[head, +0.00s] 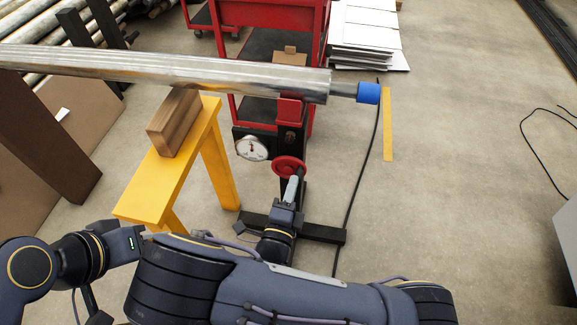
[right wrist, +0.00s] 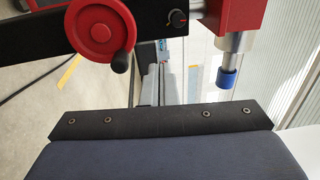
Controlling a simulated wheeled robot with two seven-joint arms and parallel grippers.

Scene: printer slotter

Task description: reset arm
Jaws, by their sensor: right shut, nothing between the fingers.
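In the head view my right gripper (head: 296,180) is seen from above, small and partly hidden by its wrist. Its fingers are shut and empty. The tips overlap a red handwheel (head: 284,164) in this view; I cannot tell whether they touch. In the right wrist view the closed fingers (right wrist: 151,85) show beyond the dark palm edge. The red handwheel (right wrist: 100,35) with its black knob is up and left of them, visibly apart in the picture. My arm links cross the bottom of the head view. My left gripper is not in view.
A long metal roller (head: 180,68) with a blue end cap (head: 368,93) lies across the stand with a dial gauge (head: 251,148). A wooden block (head: 175,121) sits on a yellow trestle (head: 170,180). A red cart (head: 270,18) stands behind. Floor at right is mostly clear.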

